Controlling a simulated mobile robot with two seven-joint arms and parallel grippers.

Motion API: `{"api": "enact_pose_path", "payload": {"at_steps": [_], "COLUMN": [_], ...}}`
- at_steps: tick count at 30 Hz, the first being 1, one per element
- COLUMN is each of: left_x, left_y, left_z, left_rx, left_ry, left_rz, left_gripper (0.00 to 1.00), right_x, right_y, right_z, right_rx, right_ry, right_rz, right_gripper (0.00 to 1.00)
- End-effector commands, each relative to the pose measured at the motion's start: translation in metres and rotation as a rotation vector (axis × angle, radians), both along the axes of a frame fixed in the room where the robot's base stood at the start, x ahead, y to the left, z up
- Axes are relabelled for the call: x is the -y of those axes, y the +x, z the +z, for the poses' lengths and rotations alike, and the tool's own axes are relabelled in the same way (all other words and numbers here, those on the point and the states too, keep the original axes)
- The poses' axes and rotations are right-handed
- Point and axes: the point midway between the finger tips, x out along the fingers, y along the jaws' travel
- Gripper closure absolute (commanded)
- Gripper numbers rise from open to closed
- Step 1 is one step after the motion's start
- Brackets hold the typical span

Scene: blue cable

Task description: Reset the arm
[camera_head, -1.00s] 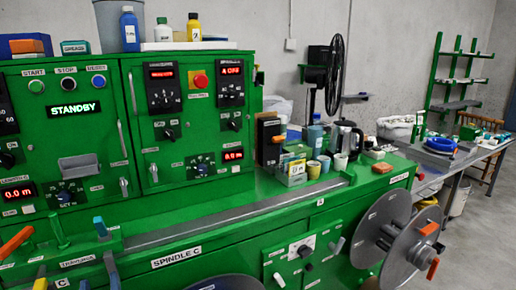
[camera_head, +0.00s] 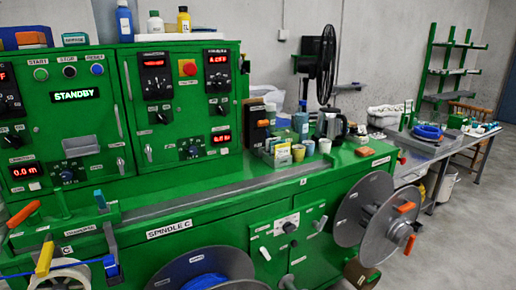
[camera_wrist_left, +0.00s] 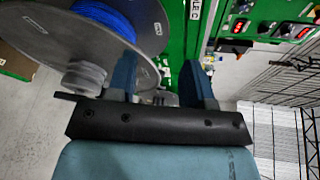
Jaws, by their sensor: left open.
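My left gripper (camera_wrist_left: 160,80) shows in the left wrist view, its two blue fingers apart with nothing held between them. A grey spool (camera_wrist_left: 45,35) wound with blue cable (camera_wrist_left: 108,18) shows at the upper left of that view, beyond the fingers. In the head view, a grey flange (camera_head: 200,264) and blue cable (camera_head: 207,281) show at the bottom edge, below the SPINDLE C label. Neither gripper shows in the head view. My right gripper is not seen.
The green machine (camera_head: 75,125) fills the left of the head view; its display reads STANDBY. A large grey reel (camera_head: 362,215) with orange handles protrudes at right. Cups and a kettle (camera_head: 331,124) stand on its ledge. Open floor (camera_head: 460,235) lies at far right.

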Motion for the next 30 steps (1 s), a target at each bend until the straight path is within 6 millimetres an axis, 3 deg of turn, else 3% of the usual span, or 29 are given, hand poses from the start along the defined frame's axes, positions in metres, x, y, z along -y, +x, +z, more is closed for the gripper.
{"api": "enact_pose_path", "payload": {"at_steps": [1, 3, 6, 16, 18, 30], "left_x": [0.012, 0.028, 0.049, 0.099, 0.097, 0.091], "left_y": [-0.013, -0.03, -0.052, -0.118, -0.116, -0.119], "left_z": [-0.024, -0.05, -0.078, -0.129, -0.103, -0.02], "left_rx": [-0.032, -0.072, -0.13, -0.303, -0.295, -0.277], "left_ry": [-0.212, -0.511, -0.87, -1.726, -1.722, -1.689], "left_rz": [-0.003, 0.015, 0.073, 0.381, 0.374, 0.345], "left_gripper": [0.53, 0.53, 0.53, 0.53, 0.53, 0.53], "right_x": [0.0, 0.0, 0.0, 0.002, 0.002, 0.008], "right_y": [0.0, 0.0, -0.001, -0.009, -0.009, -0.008], "right_z": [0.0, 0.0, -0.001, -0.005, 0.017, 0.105], "right_rx": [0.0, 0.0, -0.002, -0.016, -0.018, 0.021], "right_ry": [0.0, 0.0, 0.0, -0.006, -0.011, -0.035], "right_rz": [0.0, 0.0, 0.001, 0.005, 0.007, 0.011], "right_gripper": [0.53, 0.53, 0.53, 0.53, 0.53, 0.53]}}
